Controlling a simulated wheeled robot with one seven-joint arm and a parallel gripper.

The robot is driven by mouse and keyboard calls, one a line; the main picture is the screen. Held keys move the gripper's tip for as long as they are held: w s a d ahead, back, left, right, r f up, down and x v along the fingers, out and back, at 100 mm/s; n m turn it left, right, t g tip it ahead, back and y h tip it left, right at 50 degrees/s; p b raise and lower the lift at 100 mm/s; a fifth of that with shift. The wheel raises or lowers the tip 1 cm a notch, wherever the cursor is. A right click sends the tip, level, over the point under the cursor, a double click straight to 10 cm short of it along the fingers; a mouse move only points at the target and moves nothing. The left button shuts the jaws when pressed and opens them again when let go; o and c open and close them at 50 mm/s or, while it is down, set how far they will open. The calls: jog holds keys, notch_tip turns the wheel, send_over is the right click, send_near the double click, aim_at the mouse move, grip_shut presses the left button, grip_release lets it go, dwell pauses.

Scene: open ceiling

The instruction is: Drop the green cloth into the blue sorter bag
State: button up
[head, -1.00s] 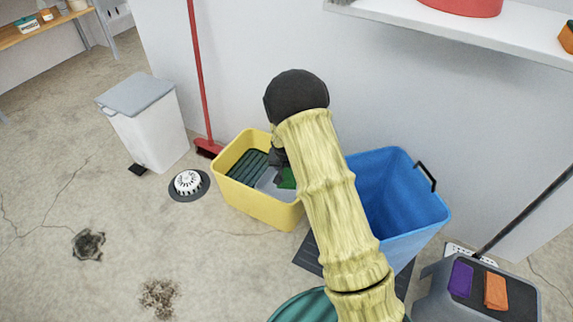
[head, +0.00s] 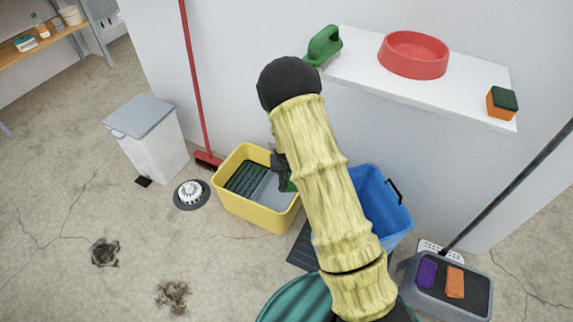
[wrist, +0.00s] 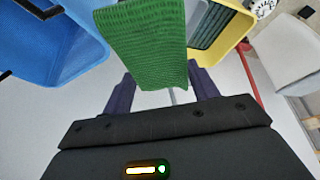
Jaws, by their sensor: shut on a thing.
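The green cloth (wrist: 148,42) hangs between the fingers of my gripper (wrist: 160,92) in the wrist view. My gripper is shut on it. In the head view my arm hides most of the cloth, and only a small green part (head: 288,184) shows beside my gripper (head: 281,172), over the right part of the yellow bin. The blue sorter bag (head: 378,203) stands to the right, partly behind my arm, with its top open. In the wrist view the blue bag (wrist: 62,48) is left of the cloth, apart from it.
The yellow bin (head: 252,212) stands left of the blue bag. A white shelf (head: 355,75) on the wall holds a red bowl (head: 414,60), a green-handled item (head: 323,46) and a sponge (head: 502,102).

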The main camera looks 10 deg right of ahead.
jog(key=s+d+r+p, duration=0.1)
jog(key=s+r+p, duration=0.2)
jog(key=r+p, duration=0.9)
jog(key=s+d+r+n+p, duration=0.1)
jog(key=s+r+p, duration=0.3)
jog(key=r+p, duration=0.9)
jog(key=s+d+r+p, duration=0.1)
jog(key=s+r+p, duration=0.2)
jog(key=r+p, duration=0.9)
jog(key=p, duration=0.3)
jog(key=shift+s+d+r+y, duration=0.25)
jog(key=shift+r+y, duration=0.1)
jog(key=shift+y, duration=0.05)
jog(key=shift+d, duration=0.9)
jog(key=shift+w, duration=0.1)
